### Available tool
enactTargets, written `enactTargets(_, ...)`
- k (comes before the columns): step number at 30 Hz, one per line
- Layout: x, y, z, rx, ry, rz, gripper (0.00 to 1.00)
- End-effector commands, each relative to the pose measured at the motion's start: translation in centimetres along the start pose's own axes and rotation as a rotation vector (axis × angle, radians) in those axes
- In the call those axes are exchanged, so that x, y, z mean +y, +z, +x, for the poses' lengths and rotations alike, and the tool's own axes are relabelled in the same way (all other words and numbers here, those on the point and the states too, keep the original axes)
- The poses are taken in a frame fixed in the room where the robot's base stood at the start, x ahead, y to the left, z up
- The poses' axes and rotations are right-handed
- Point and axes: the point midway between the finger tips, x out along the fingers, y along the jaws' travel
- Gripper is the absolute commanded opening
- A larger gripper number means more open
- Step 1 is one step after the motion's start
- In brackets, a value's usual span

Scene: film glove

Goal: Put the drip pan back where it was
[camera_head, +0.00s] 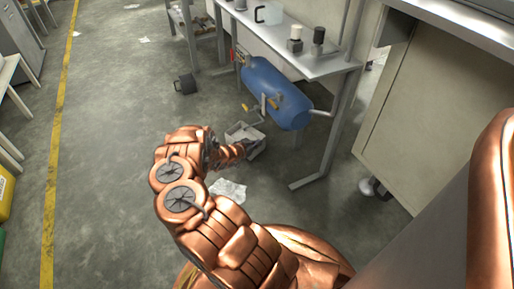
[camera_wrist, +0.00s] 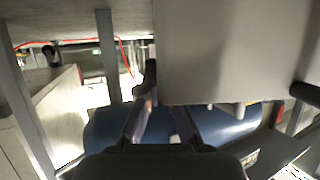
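The drip pan (camera_head: 243,130) is a pale grey, shallow open box below the blue tank (camera_head: 277,95) in the head view. My copper arm reaches to it, and the arm's end partly hides it. In the wrist view a broad flat grey face of the pan (camera_wrist: 225,55) fills the upper right, close to the camera. My gripper (camera_wrist: 162,110) has one finger along the pan's left edge; the other runs behind the pan, its tip hidden. The gripper appears shut on the pan's edge. Whether the pan touches the floor cannot be told.
A metal table (camera_head: 300,62) stands above the tank, its legs (camera_head: 335,135) close by. A crumpled pale sheet (camera_head: 229,190) lies on the floor near my arm. A dark cylinder (camera_head: 185,84) lies at the left. A large cabinet (camera_head: 440,120) is at the right.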

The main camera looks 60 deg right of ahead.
Motion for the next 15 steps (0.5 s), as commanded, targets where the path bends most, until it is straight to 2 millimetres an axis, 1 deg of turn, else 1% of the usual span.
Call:
enactTargets(1,-0.07,0.94,0.32,0.001,-0.001,0.0,0.0)
enactTargets(3,-0.08,1.3,0.37,0.001,-0.002,-0.001,0.0)
enactTargets(15,-0.01,1.38,0.41,0.0,-0.001,-0.001,0.0)
